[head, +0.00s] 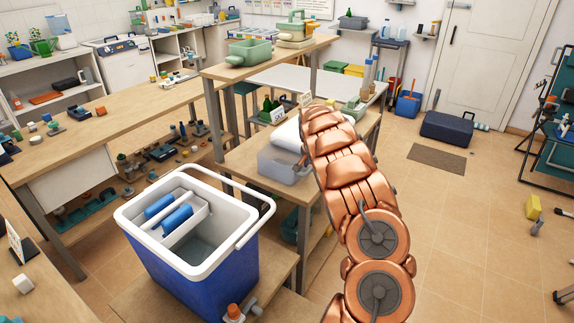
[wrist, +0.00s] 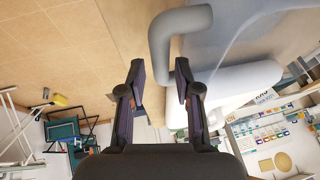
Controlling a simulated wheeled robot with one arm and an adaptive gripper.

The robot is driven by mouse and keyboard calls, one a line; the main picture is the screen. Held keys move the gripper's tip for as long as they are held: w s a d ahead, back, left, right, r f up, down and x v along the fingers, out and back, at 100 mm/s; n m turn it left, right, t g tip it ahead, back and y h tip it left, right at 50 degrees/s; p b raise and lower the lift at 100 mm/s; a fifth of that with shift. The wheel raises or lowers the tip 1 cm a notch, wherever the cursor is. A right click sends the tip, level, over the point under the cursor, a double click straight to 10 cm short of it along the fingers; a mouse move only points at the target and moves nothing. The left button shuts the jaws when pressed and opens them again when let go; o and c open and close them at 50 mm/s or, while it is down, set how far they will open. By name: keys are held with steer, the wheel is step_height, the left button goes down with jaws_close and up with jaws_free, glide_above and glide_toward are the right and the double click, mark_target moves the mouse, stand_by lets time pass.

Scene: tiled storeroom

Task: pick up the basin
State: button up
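A grey, see-through basin (head: 280,166) stands on the wooden table in the middle of the head view, with a white roll (head: 290,134) at its top. My arm hides its right side. In the wrist view a smooth grey surface (wrist: 225,30), apparently the basin, fills the upper right, with a bent grey bar (wrist: 163,45) like a handle beside it. My gripper is hidden in the head view.
A blue and white cooler (head: 205,262) stands in front left of the basin. A green tub (head: 250,50) is on the higher shelf behind. A small sign (head: 306,100) and green bottles (head: 270,108) are near the basin. Tiled floor (head: 455,220) is open at right.

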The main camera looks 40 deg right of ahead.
mark_target(312, 168)
steer(key=shift+p+x, duration=0.4)
steer(key=shift+x, duration=1.2)
jaws_close()
